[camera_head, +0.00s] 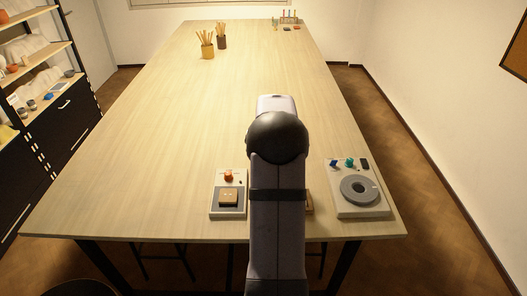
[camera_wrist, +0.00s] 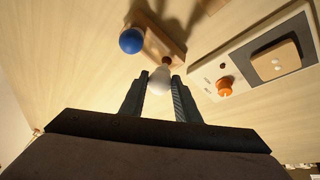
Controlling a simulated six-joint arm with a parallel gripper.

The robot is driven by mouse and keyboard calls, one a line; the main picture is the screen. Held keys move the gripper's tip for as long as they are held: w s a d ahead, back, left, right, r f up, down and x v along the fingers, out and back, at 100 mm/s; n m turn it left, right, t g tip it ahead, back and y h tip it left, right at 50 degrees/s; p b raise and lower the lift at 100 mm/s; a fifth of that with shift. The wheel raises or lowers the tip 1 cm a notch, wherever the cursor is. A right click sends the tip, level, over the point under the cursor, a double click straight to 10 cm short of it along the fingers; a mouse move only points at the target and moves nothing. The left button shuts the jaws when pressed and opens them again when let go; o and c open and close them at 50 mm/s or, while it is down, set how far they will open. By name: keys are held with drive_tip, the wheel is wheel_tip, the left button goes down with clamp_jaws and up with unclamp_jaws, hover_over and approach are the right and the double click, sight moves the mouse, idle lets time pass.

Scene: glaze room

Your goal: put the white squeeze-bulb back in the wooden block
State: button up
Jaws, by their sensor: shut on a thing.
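The white squeeze-bulb (camera_wrist: 159,82) is between the two fingers of my gripper (camera_wrist: 160,75) in the wrist view, and the gripper is shut on it. Its narrow neck points toward the wooden block (camera_wrist: 172,56), which lies just beyond the fingertips. I cannot tell whether the neck is in the block or short of it. In the head view my arm hides the gripper, the white bulb and most of the block; only a brown edge (camera_head: 310,201) shows at the arm's right.
A scale-like panel (camera_head: 215,207) with an orange knob (camera_head: 229,175) lies left of my arm. A pale board (camera_head: 378,208) with a grey ring and several small items lies right. Two cups of sticks (camera_head: 207,50) stand far back. The table's middle is clear.

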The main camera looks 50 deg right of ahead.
drive_tip(key=shift+f, duration=0.35)
drive_tip(key=shift+f+b, duration=0.9)
drive_tip(key=shift+f, duration=0.1)
drive_tip(key=shift+f, duration=0.1)
drive_tip(key=o, duration=0.7)
drive_tip(key=shift+r+p, duration=2.15)
drive_tip(key=shift+r, duration=0.9)
